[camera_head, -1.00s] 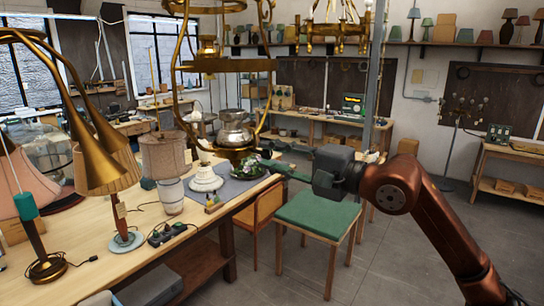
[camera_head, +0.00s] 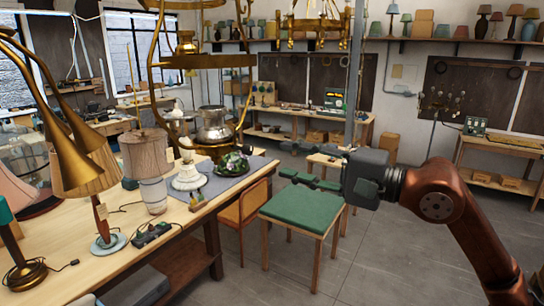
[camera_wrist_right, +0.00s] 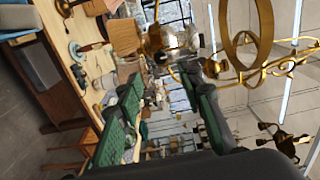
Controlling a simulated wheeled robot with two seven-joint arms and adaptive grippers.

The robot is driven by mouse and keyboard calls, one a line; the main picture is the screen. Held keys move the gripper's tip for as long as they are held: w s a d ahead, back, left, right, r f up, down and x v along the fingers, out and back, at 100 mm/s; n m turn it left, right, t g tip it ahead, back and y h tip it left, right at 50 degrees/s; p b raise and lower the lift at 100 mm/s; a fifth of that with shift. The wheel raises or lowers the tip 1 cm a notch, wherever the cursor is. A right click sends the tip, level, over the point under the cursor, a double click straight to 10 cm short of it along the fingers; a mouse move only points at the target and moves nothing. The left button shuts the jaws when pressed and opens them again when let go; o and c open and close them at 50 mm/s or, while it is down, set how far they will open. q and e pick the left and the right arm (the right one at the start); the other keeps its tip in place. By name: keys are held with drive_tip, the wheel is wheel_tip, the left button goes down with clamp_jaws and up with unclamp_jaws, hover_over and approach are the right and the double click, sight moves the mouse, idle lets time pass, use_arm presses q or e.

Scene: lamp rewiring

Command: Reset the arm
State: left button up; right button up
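My right arm (camera_head: 445,200) reaches in from the right in the head view. Its gripper (camera_head: 298,164) hangs in the air above the green-topped stool (camera_head: 300,213), to the right of the workbench. In the right wrist view the two green-padded fingers (camera_wrist_right: 161,80) stand apart with nothing held between them. No lamp part touches the gripper. My left gripper does not show in either view.
The workbench (camera_head: 115,262) at left carries several lamps, including a wooden-shaded lamp (camera_head: 147,165), and a grey mat (camera_head: 232,183) with a coloured glass piece (camera_head: 232,164). A brass frame (camera_head: 150,70) hangs above. The floor (camera_head: 385,250) at right is open.

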drive_tip(key=shift+v, duration=1)
